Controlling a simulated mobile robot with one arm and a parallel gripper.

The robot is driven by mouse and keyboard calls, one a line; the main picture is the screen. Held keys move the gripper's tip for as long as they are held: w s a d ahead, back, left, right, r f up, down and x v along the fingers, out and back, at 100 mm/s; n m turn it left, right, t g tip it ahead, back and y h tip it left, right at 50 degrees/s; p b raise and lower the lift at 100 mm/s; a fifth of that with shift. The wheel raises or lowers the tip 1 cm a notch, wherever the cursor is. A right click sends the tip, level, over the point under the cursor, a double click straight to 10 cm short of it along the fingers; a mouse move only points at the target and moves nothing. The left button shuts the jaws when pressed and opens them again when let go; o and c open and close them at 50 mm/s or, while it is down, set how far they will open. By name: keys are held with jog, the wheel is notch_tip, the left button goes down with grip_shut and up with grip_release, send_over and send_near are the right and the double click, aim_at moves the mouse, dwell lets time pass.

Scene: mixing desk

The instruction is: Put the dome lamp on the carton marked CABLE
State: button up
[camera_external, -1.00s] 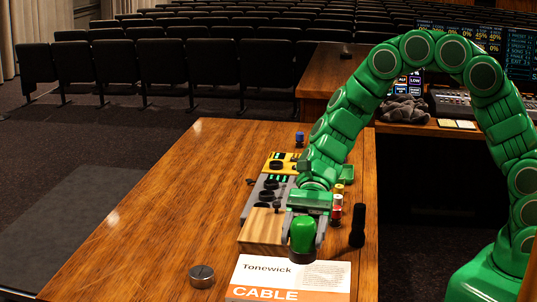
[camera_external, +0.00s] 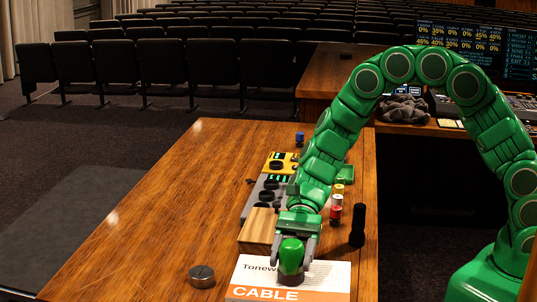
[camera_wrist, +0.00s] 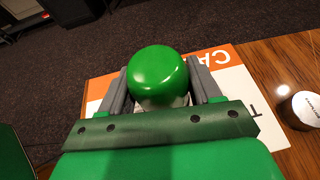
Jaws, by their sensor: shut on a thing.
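The dome lamp (camera_external: 291,256) has a glossy green dome and a darker base. My gripper (camera_external: 294,250) is shut on it, one grey finger on each side. In the wrist view the green dome (camera_wrist: 158,74) sits between both fingers. The carton marked CABLE (camera_external: 265,293) is white and orange and lies at the front of the desk. The lamp is over the carton's top, near its middle. I cannot tell whether its base touches the carton. The lamp and gripper hide part of the carton's print.
A round metal puck (camera_external: 202,276) lies left of the carton. A wooden block (camera_external: 258,231) stands just behind it. A black cylinder (camera_external: 357,226) and a red can (camera_external: 335,213) stand to the right. Grey and yellow boxes with knobs (camera_external: 278,165) are farther back. The desk's left is clear.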

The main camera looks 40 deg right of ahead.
jog(key=o, duration=1.2)
jog(key=shift+f, duration=0.15)
jog(key=shift+w+d+r, duration=0.15)
jog(key=shift+r, duration=0.1)
jog(key=v, duration=1.1)
jog(key=shift+d, duration=0.25)
jog(key=shift+w+r, duration=0.1)
jog(key=shift+r, duration=0.05)
jog(key=s+d+r+n+t+h, duration=0.2)
jog(key=s+d, duration=0.4)
jog(key=d, duration=0.8)
jog(key=s+d+r+n+t+h, duration=0.2)
jog(key=s+d+r+n+h, duration=0.2)
jog(key=d, duration=1)
jog(key=s+d+r+n+t+h, duration=0.3)
jog(key=s+d, duration=0.7)
jog(key=d, duration=0.4)
jog(key=shift+s+d+r+n+h, duration=0.25)
jog(key=shift+d+r+n+h, duration=0.15)
jog(key=shift+r+h, duration=0.15)
